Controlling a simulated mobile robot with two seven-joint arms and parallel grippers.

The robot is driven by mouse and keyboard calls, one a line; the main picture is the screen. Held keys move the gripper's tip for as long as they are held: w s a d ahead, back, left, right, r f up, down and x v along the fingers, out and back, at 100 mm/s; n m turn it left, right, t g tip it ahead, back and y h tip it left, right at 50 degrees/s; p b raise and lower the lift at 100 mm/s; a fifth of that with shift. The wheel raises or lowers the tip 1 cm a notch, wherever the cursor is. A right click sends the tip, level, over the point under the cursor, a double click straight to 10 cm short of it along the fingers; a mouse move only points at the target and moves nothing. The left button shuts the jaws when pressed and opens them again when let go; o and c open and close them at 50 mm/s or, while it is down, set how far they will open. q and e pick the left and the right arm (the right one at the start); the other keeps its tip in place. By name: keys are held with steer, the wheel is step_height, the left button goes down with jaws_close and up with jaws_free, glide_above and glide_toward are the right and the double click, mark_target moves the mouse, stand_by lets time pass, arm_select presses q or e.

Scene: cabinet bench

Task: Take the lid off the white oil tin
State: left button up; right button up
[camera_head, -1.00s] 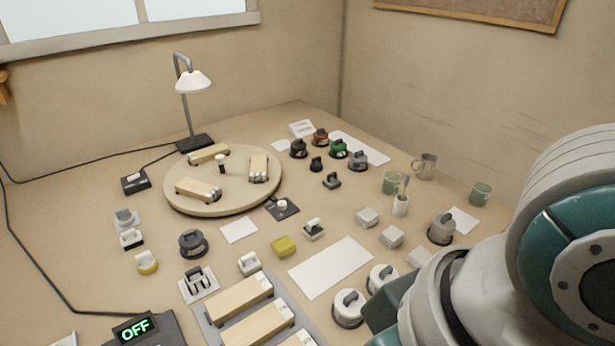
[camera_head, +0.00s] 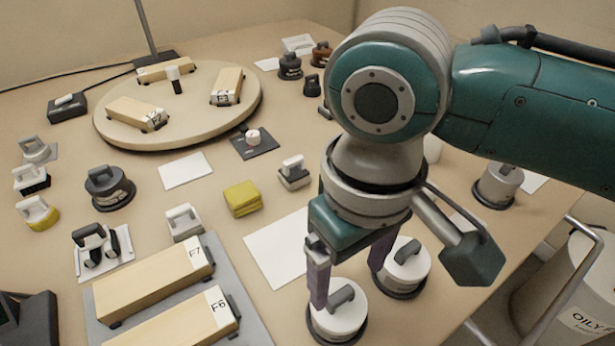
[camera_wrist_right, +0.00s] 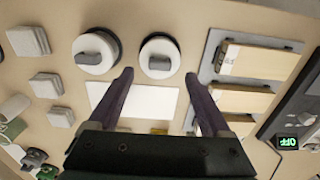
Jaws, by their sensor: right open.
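Two white round tins with dark bases and grey lid handles stand side by side: a nearer tin (camera_head: 330,320) and a farther tin (camera_head: 412,266). I cannot tell from a label which is the oil tin. My right gripper (camera_head: 348,287) is open and empty, fingers pointing down, above and between the tins in the head view. In the right wrist view the nearer tin (camera_wrist_right: 160,68) lies just beyond the gap between the fingertips (camera_wrist_right: 159,76), and the other tin (camera_wrist_right: 92,66) is to its left. Both lids look seated. My left gripper is out of view.
A grey tray (camera_head: 222,262) with wooden blocks lies left of the tins. A white sheet (camera_head: 270,255) lies behind them. A yellow block (camera_head: 242,198) and several small handled items are further back. A white bin (camera_head: 575,300) stands beyond the table's right edge.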

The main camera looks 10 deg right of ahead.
mark_target(341, 294)
steer(key=f, duration=0.2)
steer(key=f+b, duration=0.1)
steer(key=f, duration=0.1)
steer(key=f+b, duration=0.1)
steer(key=f, duration=0.1)
steer(key=shift+w+a, duration=0.15)
steer(key=shift+w, duration=0.1)
steer(key=shift+c, duration=0.4)
steer(key=shift+r, duration=0.1)
jaws_close()
